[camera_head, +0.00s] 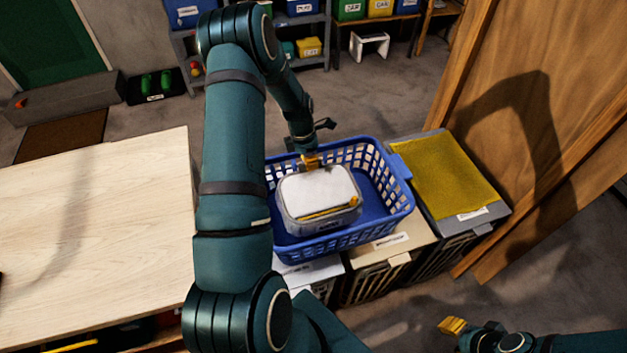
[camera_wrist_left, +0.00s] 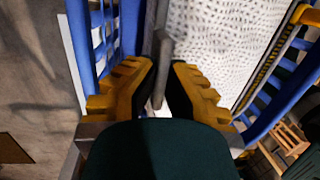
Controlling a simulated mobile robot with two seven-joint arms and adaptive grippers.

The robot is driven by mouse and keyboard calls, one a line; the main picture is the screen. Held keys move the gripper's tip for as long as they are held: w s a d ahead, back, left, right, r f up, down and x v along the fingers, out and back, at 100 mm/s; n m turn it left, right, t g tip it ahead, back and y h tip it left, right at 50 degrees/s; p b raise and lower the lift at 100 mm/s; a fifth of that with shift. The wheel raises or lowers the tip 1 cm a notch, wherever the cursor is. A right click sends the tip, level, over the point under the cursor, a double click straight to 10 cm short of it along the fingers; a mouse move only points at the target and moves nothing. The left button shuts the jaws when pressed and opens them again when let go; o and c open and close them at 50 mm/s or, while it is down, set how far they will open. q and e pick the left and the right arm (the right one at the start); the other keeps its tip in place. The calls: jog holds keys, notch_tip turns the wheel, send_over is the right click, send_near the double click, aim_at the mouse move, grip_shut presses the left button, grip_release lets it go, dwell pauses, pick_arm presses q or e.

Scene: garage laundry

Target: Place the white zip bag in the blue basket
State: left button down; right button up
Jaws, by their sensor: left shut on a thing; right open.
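The white zip bag (camera_head: 318,194) has a pale top, grey sides and a yellow zip strip. In the head view it is within the outline of the blue basket (camera_head: 405,198), toward its left side; I cannot tell whether it rests on the basket floor. My left gripper (camera_head: 311,160) is shut on the bag's far edge. In the left wrist view the yellow fingers of my left gripper (camera_wrist_left: 157,100) close around a grey edge or loop of the white bag (camera_wrist_left: 222,45), beside the basket's blue wall (camera_wrist_left: 84,45). My right gripper (camera_head: 455,326) is open and empty at the lower right.
The basket stands on several bins, with a yellow-topped bin (camera_head: 445,175) to its right. A pale wooden table (camera_head: 100,240) is at the left. Wooden panels (camera_head: 535,100) stand at the right. Shelves (camera_head: 310,45) with boxes are at the back.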

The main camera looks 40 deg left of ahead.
pick_arm(q)
notch_tip(320, 180, down, 5)
jog(key=shift+b, duration=0.3)
jog(key=shift+r, duration=0.1)
jog(key=c, duration=1.1)
grip_release()
jog(key=shift+c, duration=0.2)
jog(key=shift+r, duration=0.1)
notch_tip(320, 180, up, 12)
jog(key=a+p, duration=0.1)
jog(key=a, duration=0.1)
jog(key=shift+s+p, duration=0.25)
jog(key=shift+p, duration=0.05)
jog(key=shift+a+f, duration=0.1)
jog(key=shift+f, duration=0.1)
